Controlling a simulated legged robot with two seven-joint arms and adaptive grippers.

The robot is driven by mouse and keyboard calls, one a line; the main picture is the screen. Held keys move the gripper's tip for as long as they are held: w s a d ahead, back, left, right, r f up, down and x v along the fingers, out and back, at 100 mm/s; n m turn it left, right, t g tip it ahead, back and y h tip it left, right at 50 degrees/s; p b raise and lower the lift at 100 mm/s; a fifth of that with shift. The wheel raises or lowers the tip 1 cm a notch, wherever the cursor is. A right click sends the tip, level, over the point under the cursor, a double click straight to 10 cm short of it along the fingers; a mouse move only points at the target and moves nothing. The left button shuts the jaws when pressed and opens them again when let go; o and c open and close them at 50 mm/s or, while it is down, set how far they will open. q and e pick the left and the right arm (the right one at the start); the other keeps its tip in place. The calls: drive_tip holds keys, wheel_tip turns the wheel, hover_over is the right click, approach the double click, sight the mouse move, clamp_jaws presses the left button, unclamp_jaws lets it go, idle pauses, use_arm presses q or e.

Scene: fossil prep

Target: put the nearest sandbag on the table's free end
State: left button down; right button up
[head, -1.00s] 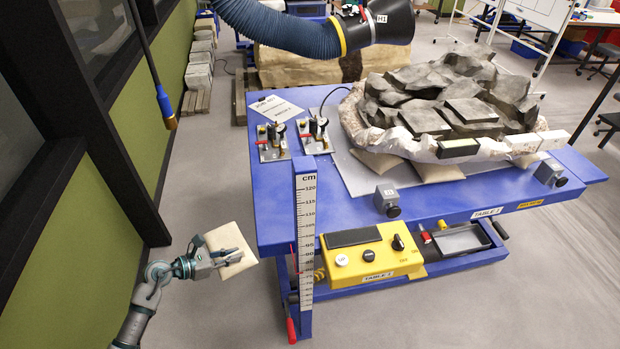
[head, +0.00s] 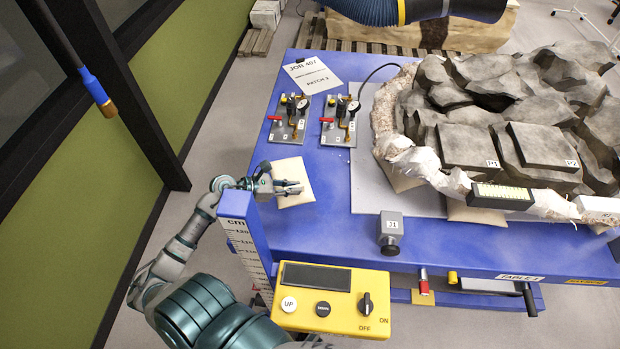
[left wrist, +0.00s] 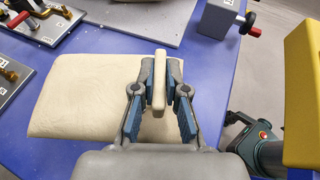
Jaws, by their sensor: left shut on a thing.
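The cream sandbag (head: 292,170) is over the bare left end of the blue table (head: 325,230), left of the grey mat. My left gripper (head: 288,188) is shut on it. In the left wrist view the fingers (left wrist: 160,85) pinch a thin upright cream tab on the bag (left wrist: 80,100). The bag looks level and close to the tabletop; I cannot tell whether it rests on it.
Two valve plates (head: 290,122) stand behind the bag. The cm scale post (head: 245,235) and yellow control box (head: 330,298) are in front. The jacketed fossil block (head: 480,120) fills the right side, with other sandbags (head: 470,213) under its edge. Blue tabletop is bare around the bag.

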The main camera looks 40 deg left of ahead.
sight(295, 197)
use_arm(q)
drive_tip(key=shift+w+d+f, duration=0.1)
drive_tip(key=shift+w+f, duration=0.05)
drive_tip(key=shift+f, duration=0.05)
drive_tip(key=f, duration=0.4)
drive_tip(key=shift+d+f, duration=0.2)
drive_tip(key=shift+f, duration=2.3)
drive_tip(key=c, duration=1.6)
unclamp_jaws()
drive_tip(key=shift+f, duration=0.15)
drive_tip(key=o, duration=0.4)
use_arm(e)
drive_tip(key=shift+w+d, duration=0.1)
drive_tip(key=shift+w, duration=0.55)
use_arm(q)
drive_tip(key=shift+s, duration=0.25)
use_arm(e)
drive_tip(key=shift+s, duration=0.1)
